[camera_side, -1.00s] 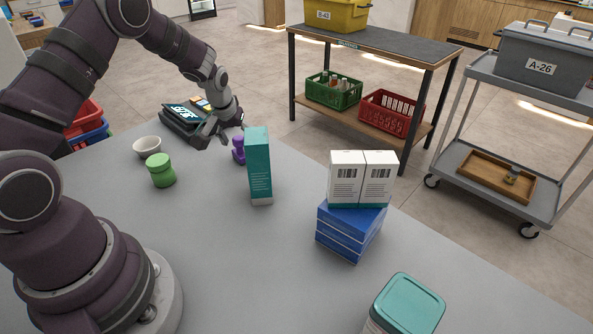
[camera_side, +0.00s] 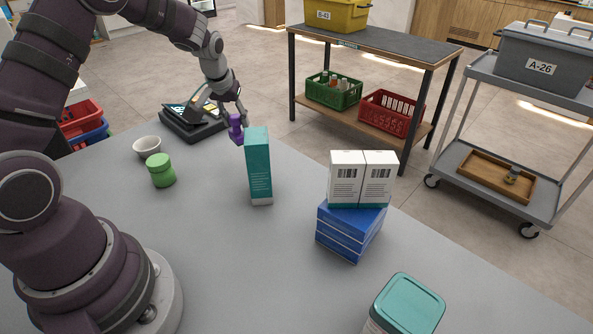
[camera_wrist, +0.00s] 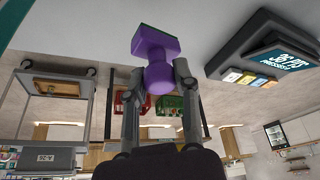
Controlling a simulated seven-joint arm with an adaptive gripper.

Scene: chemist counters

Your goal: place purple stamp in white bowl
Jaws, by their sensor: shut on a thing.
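The purple stamp (camera_side: 236,128) is in my gripper (camera_side: 240,114), off the counter, just left of the tall teal and white box. In the wrist view my gripper (camera_wrist: 160,80) has its two fingers shut on the round purple knob of the stamp (camera_wrist: 157,48). The stamp's flat wide end points away from the palm. The white bowl (camera_side: 147,146) stands on the counter at the left, apart from the stamp. Its inside is only partly visible.
A green jar (camera_side: 160,170) stands right in front of the bowl. The teal box (camera_side: 258,167) is beside the stamp. A black card terminal (camera_side: 193,120) sits behind. Blue boxes (camera_side: 349,228) with white boxes (camera_side: 361,178) on top stand right. The counter middle is clear.

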